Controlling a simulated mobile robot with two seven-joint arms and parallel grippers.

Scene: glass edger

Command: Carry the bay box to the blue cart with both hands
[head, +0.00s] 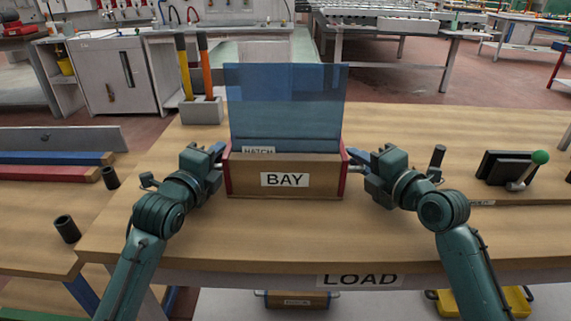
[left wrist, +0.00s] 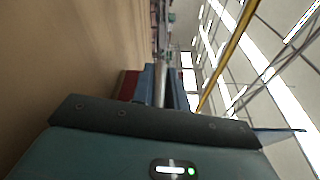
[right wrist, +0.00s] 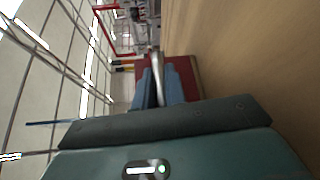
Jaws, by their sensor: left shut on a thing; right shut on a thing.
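The bay box (head: 250,187) is a wooden box with red ends and a BAY label. It sits upright on, or very close above, the wooden bench. My left gripper (head: 218,154) is shut on the handle at its left end. My right gripper (head: 357,158) is shut on the handle at its right end. In the left wrist view, the blue fingers (left wrist: 165,88) close around a metal bar beside the red end (left wrist: 128,87). The right wrist view shows the same at the other red end (right wrist: 186,75). I cannot make out a blue cart.
A translucent blue panel (head: 285,100) rises at the box's back; I cannot tell whether it stands inside. A grey holder (head: 201,111) with two upright handles stands behind left. A black device (head: 505,167) and green-knobbed lever (head: 539,158) are right.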

